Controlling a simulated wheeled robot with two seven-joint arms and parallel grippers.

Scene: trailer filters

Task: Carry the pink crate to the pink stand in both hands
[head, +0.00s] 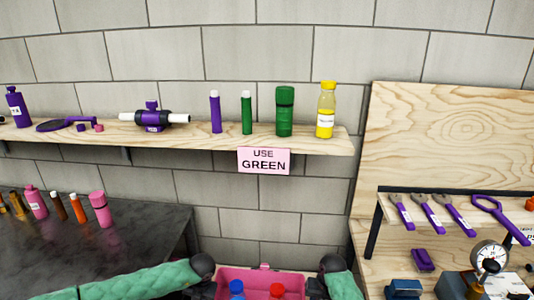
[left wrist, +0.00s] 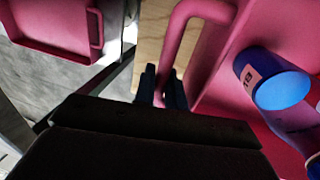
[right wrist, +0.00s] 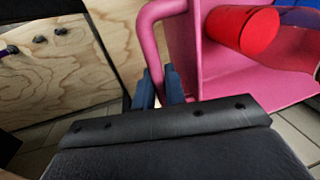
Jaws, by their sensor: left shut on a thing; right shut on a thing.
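The pink crate (head: 262,277) is at the bottom middle of the head view, cut off by the lower edge. It holds a blue-capped bottle (head: 237,289) and a red-capped bottle (head: 277,291). My left gripper (left wrist: 161,85) is shut on the crate's pink handle (left wrist: 200,10) on one side. My right gripper (right wrist: 158,88) is shut on the opposite handle (right wrist: 151,40). A pink tray-like thing with a raised rim (left wrist: 95,30) shows at the upper left of the left wrist view; I cannot tell if it is the pink stand.
A dark table (head: 130,238) with several bottles stands at the left. A wooden bench with a tool rack (head: 376,222) and a gauge (head: 490,256) is at the right. A wall shelf (head: 200,138) with a "USE GREEN" sign (head: 263,161) runs across the back.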

